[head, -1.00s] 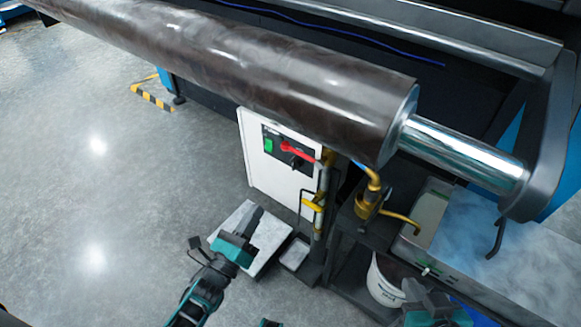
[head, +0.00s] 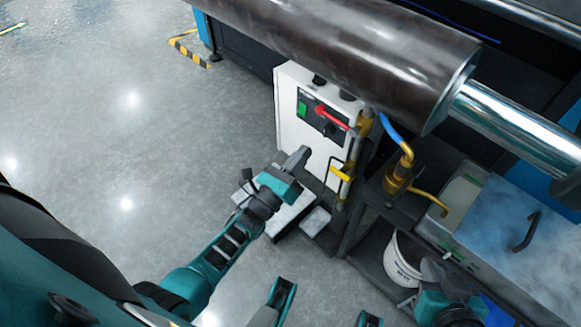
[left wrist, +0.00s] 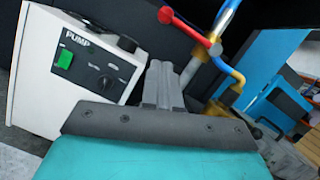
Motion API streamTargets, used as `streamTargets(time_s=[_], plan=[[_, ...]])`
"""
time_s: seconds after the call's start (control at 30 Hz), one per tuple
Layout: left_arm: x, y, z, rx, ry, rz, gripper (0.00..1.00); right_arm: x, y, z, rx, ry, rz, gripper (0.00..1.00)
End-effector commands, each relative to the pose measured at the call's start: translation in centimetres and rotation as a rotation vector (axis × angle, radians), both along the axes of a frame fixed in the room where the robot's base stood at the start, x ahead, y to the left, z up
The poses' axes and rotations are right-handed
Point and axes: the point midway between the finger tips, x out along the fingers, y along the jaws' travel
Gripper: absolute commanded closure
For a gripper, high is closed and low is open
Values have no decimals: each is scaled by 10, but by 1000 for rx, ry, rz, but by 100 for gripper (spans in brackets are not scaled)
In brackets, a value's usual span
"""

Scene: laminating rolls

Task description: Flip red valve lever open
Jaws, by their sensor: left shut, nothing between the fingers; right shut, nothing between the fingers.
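The red valve lever (head: 333,117) sits in front of the white pump box, on the pipework at its right side. In the left wrist view the red lever (left wrist: 190,31) has a round red knob at its left end and slants down right to a joint on a blue and yellow pipe (left wrist: 218,50). My left gripper (head: 303,157) is shut and empty, below and left of the lever, apart from it. Its closed fingers (left wrist: 160,82) point toward the pipe in the wrist view. My right gripper (head: 440,272) is at the lower right, near the white bucket, its fingers shut.
The white pump box (head: 290,120) has a green switch (head: 302,109) and a black knob. A large dark roll (head: 350,40) hangs above. A white bucket (head: 400,258), yellow fittings (head: 398,180) and a steaming bath (head: 520,230) stand to the right. Open floor lies left.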

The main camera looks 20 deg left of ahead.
Motion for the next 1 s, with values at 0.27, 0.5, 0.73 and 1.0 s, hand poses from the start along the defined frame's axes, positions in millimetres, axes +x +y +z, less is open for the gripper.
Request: streamTargets(time_s=[0.27,0.5,0.73,1.0], plan=[[43,-6,27,1,-1,-1,100,1,0,5,1,0,2,100],[54,-3,42,0,0,0,100,1,-1,8,-4,-9,3,100],[55,-3,43,-1,2,0,100,0,-3,5,-12,-4,5,100],[55,-1,43,6,-1,0,100,0,-4,3,-13,-4,4,100]])
